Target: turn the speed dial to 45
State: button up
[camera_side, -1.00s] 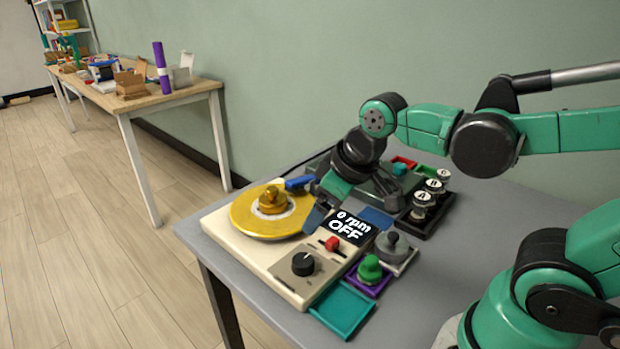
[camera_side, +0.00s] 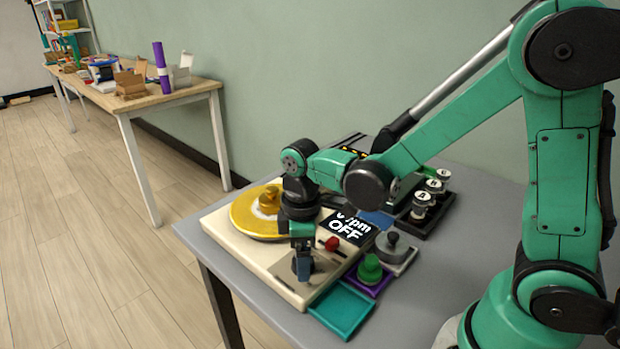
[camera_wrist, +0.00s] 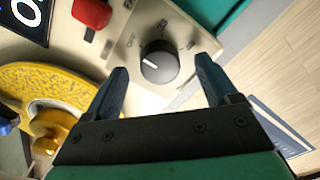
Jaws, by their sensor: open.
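The speed dial (camera_wrist: 159,62) is a black round knob with a white pointer line on a grey-beige plate with small marks around it. In the wrist view it lies between and just beyond the tips of my open gripper (camera_wrist: 163,75). In the side view my gripper (camera_side: 303,272) points down over the dial and hides it. The display (camera_side: 346,229) reads OFF, and its upper line is partly covered by my arm. A red switch knob (camera_wrist: 92,12) sits beside the dial plate. The yellow turntable (camera_side: 250,217) with its gold knob is on the same cream machine.
Near the machine are a green-knobbed piece (camera_side: 370,269) in a purple tray, a grey-knobbed piece (camera_side: 393,245), an empty teal tray (camera_side: 342,309) and a black rack (camera_side: 427,216) of lettered pieces. The grey table is clear at front right.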

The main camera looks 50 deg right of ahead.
jog(key=shift+f, duration=0.4)
grip_shut()
